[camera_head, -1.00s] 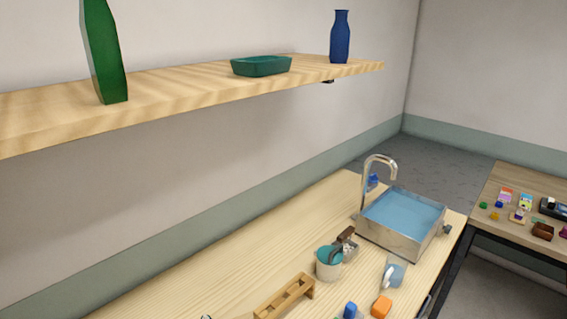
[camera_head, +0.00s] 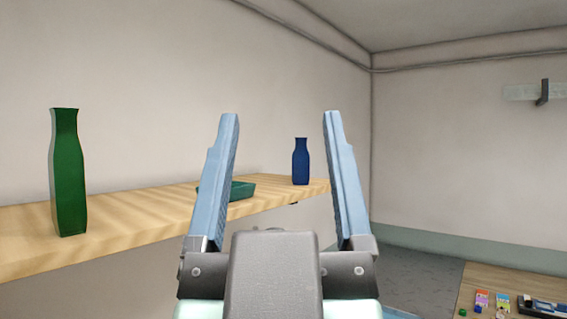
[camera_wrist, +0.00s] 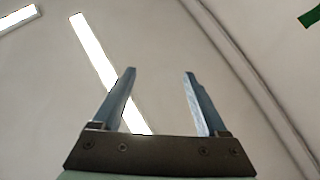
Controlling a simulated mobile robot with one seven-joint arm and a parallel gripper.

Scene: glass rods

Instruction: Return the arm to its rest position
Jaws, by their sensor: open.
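My gripper (camera_head: 282,118) stands in the middle of the head view, its two blue fingers pointing up and spread wide apart. Nothing is between the fingers. It also shows in the wrist view (camera_wrist: 160,72), open and empty, against the ceiling with bright light strips. In the head view the gripper covers part of the shelf and part of the teal dish behind it.
A wooden shelf (camera_head: 130,221) on the wall holds a green bottle (camera_head: 68,175), a teal dish (camera_head: 240,190) and a blue bottle (camera_head: 300,163). A table (camera_head: 480,275) with small coloured items stands at the lower right. A bracket (camera_head: 544,92) hangs on the right wall.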

